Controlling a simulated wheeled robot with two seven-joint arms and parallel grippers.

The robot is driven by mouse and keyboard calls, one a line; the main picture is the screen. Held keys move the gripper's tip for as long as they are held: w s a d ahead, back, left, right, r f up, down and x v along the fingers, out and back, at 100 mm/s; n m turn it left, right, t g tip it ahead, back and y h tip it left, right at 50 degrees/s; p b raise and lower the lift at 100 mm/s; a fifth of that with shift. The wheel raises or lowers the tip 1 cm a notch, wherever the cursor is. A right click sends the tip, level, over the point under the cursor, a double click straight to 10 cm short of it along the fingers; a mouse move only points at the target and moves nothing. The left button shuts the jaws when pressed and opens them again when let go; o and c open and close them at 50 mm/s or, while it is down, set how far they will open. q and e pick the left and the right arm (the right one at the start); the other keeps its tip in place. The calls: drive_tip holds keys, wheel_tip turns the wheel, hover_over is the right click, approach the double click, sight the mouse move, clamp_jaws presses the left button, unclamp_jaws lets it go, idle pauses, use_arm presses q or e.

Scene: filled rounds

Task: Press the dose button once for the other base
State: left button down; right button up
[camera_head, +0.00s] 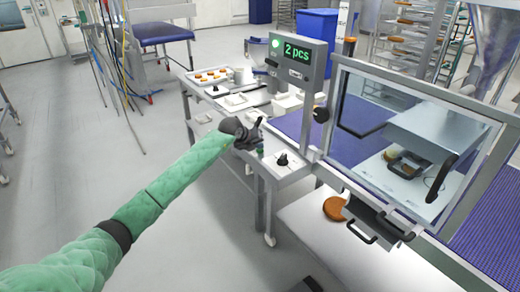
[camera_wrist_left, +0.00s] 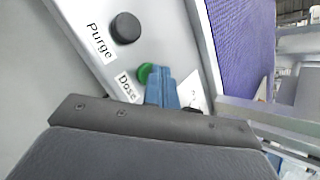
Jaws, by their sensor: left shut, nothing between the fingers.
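The green dose button (camera_wrist_left: 145,74) sits on the pale panel beside a "Dose" label in the left wrist view. My left gripper (camera_wrist_left: 161,72) is shut and empty, its blue fingertips at the button's right edge and covering part of it; whether they touch it I cannot tell. In the head view my left gripper (camera_head: 258,142) is over the panel (camera_head: 290,172). A green-lit display (camera_head: 298,52) reads "2 pcs". A brown round base (camera_head: 335,208) lies on the white surface below the window. My right gripper is not identifiable.
A black knob (camera_wrist_left: 125,27) labelled Purge is beside the dose button. The framed clear window (camera_head: 370,110) and its handles stand right of the panel. A purple belt (camera_head: 295,124) runs behind. A side table (camera_head: 220,100) holds trays. Open floor lies left.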

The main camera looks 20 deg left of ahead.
sight(258, 151)
use_arm(q)
drive_tip(key=shift+r+p, duration=0.3)
drive_tip(key=shift+r, duration=0.6)
drive_tip(key=shift+r+p, duration=0.85)
drive_tip(key=shift+r, duration=1.65)
